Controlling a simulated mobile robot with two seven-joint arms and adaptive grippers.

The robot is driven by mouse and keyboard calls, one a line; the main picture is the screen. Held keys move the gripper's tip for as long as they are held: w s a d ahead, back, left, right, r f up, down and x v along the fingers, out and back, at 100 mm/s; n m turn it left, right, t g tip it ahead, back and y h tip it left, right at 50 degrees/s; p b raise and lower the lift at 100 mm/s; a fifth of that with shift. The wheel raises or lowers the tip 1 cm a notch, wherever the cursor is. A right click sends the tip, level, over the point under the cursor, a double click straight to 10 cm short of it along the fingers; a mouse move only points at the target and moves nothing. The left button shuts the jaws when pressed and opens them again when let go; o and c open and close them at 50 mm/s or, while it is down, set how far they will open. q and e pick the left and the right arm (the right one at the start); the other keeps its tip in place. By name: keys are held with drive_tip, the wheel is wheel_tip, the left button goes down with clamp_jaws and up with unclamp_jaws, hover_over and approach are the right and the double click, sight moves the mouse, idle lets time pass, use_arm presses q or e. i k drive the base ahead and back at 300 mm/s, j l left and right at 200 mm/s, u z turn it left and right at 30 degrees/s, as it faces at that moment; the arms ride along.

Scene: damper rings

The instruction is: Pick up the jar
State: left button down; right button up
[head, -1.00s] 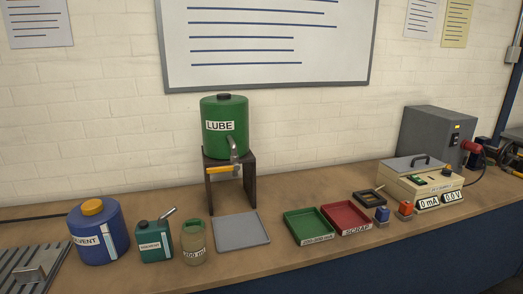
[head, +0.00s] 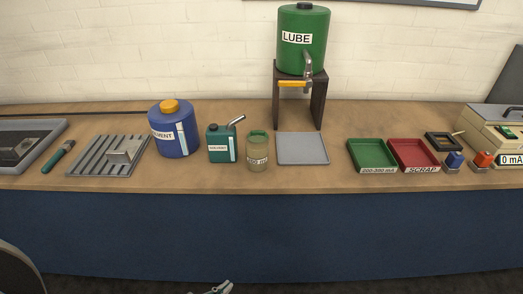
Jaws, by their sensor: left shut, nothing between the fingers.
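The jar (head: 258,152) is a small olive-tan glass vessel with a green rim, labelled "200 ml". It stands upright on the bench between the small green solvent can and the grey flat tray. My left gripper (head: 222,288) shows only partly at the bottom edge of the head view, low in front of the bench and well apart from the jar. It is shut with nothing between its fingers. My right gripper is not in view.
The bench (head: 310,180) holds a small green can (head: 220,145), a blue solvent drum (head: 174,130), a grey tray (head: 302,148), a green LUBE tank (head: 303,40) on a stand, a green tray (head: 371,154) and a red tray (head: 413,153). The bench's front strip is clear.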

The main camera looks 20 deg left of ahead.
sight(257, 148)
drive_tip(key=l+u, duration=0.1)
drive_tip(key=u, duration=0.35)
drive_tip(key=l+u, duration=0.3)
drive_tip(key=l, duration=0.15)
drive_tip(key=k+l+u, duration=0.1)
drive_tip(key=l+u, duration=0.25)
drive_tip(key=l, duration=0.1)
